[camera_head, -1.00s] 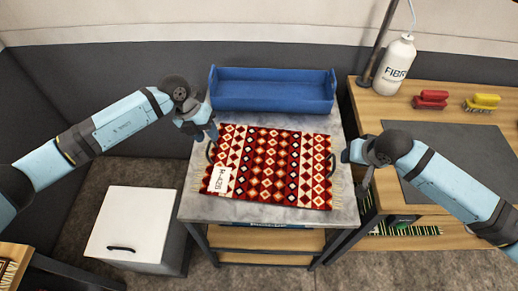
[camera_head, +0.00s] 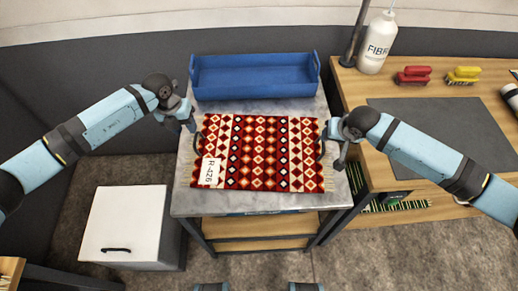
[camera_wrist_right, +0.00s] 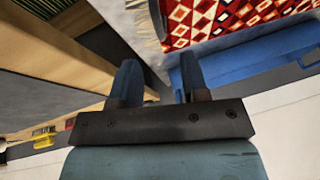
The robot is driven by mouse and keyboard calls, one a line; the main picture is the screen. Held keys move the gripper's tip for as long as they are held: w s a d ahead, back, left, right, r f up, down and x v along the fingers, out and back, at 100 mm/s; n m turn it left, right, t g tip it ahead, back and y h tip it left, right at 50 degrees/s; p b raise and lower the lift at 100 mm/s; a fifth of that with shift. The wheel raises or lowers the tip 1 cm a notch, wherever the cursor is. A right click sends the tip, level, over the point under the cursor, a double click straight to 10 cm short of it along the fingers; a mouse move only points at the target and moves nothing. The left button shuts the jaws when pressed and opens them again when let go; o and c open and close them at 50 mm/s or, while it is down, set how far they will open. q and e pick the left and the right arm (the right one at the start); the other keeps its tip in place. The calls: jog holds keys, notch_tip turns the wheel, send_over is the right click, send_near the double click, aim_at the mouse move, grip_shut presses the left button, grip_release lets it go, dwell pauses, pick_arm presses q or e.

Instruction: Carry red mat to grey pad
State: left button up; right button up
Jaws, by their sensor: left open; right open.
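The red mat (camera_head: 265,150) has a diamond pattern, pale fringes and a white tag marked R-426. It lies flat on a marble-topped cart (camera_head: 250,202), with a dark curved handle at its left and right sides. It also shows at the top of the right wrist view (camera_wrist_right: 225,20). The grey pad (camera_head: 440,135) lies flat on the wooden bench at the right. My left gripper (camera_head: 188,122) is open by the mat's upper left corner. My right gripper (camera_head: 340,150) is open beside the right handle; its fingers (camera_wrist_right: 160,80) are apart and empty in the right wrist view.
A blue tray (camera_head: 255,88) stands behind the mat on the cart. A white cabinet (camera_head: 125,225) is at the lower left. The pad's visible surface is clear.

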aim_at(195, 141)
pick_arm(q)
jog(key=f, duration=0.2)
jog(key=d+f, duration=0.1)
jog(key=f, duration=0.5)
jog(key=shift+d, duration=0.3)
pick_arm(e)
jog(key=x, duration=0.8)
jog(key=shift+f, duration=0.1)
pick_arm(q)
grip_shut()
pick_arm(e)
grip_shut()
